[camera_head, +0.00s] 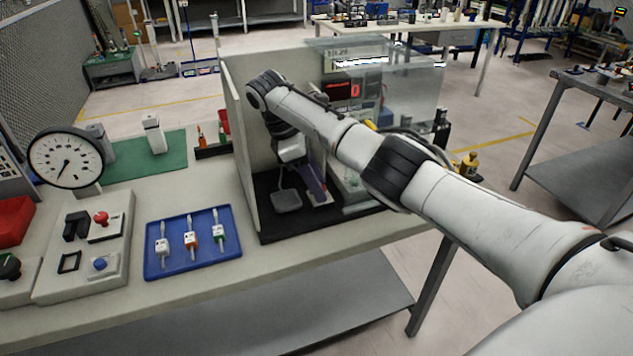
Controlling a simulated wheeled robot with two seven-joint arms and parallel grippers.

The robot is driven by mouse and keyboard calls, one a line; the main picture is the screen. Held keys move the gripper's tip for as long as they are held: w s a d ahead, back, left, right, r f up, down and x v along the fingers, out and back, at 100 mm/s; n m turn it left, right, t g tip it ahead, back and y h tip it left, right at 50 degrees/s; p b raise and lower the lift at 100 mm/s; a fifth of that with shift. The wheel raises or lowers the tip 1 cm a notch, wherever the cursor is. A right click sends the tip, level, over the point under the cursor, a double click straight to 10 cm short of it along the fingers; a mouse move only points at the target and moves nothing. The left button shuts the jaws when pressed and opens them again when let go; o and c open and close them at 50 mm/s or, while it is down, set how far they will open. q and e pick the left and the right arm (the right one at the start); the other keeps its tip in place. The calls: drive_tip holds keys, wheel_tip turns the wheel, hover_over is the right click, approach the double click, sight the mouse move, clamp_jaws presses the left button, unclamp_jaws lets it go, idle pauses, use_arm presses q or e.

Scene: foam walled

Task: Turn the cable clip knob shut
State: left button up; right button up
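My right arm reaches from the lower right into a walled booth (243,165) on the bench. My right gripper (298,164) points down inside it, close to a narrow purple-grey upright piece (314,184). The fingertips are too small and covered to tell whether they are open or shut, or whether they touch anything. I cannot make out the cable clip knob; it may be hidden by my gripper or forearm. A grey square pad (286,201) lies on the black floor mat (270,223) of the booth. My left gripper is not in view.
A clear panel (410,85) and a red display (352,90) stand behind my forearm. Left of the booth are a blue tray (175,262) with several small tagged parts, a switch panel (85,265), a round gauge (66,157) and a green mat (130,165).

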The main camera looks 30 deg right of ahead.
drive_tip(key=v, duration=1)
drive_tip(key=shift+b, duration=0.4)
drive_tip(key=shift+r, duration=0.1)
drive_tip(key=shift+c, duration=0.2)
